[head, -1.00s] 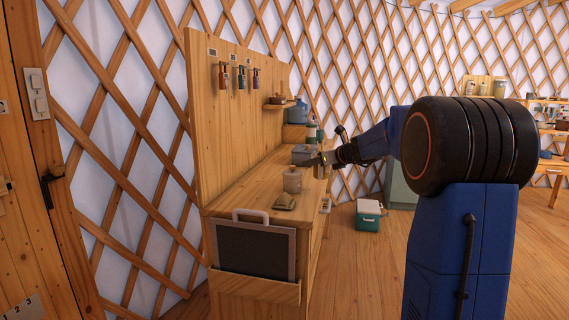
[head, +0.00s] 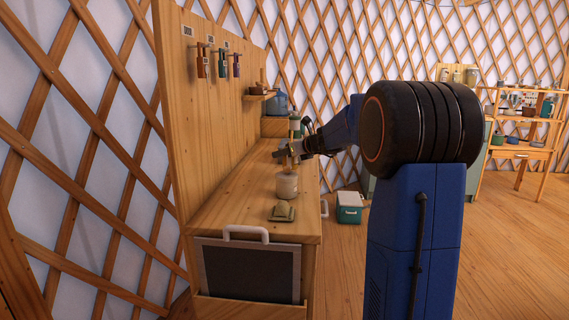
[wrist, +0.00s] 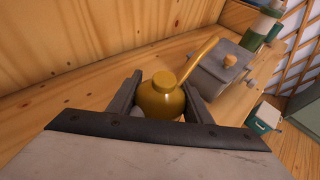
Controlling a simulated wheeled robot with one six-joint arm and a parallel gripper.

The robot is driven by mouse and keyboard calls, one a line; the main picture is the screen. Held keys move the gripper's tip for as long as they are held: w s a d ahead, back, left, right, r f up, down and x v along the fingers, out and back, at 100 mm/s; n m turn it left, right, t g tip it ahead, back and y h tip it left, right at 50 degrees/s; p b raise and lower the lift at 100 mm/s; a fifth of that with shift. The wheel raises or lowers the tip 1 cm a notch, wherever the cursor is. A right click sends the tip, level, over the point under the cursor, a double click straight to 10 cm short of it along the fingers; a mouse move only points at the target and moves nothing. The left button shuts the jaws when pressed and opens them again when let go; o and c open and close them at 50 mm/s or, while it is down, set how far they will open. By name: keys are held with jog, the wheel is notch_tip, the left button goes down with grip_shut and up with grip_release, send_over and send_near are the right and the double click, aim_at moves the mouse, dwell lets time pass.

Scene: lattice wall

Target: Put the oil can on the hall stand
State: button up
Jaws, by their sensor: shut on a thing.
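The oil can (wrist: 161,98) is brass-yellow, with a round body, a cap and a long thin spout slanting up to the right in the wrist view. My gripper (wrist: 163,88) is shut on its body, one finger on each side. In the head view my gripper (head: 289,156) is over the wooden counter, above and behind a pale jar in the picture; the can is hard to make out there. The wooden unit with a tall back panel (head: 185,130) and hooks looks like the hall stand. The can's underside is hidden.
On the counter are the pale jar (head: 287,186), a folded olive cloth (head: 282,212) and a grey lidded box (wrist: 222,72). A green bottle (wrist: 259,32) stands farther back. A teal cooler (head: 349,207) is on the floor. Shelves (head: 528,125) stand at right; the floor between is clear.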

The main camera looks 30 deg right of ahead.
aim_at(296, 159)
jog(key=shift+f, duration=1.85)
jog(key=o, duration=1.1)
jog(key=shift+f, duration=0.15)
jog(key=v, duration=1)
jog(key=shift+s+d+r, duration=0.1)
jog(key=shift+s+r, duration=0.2)
jog(key=shift+r, duration=0.05)
jog(key=shift+s+r, duration=0.25)
jog(key=shift+s, duration=0.45)
jog(key=shift+d, duration=0.1)
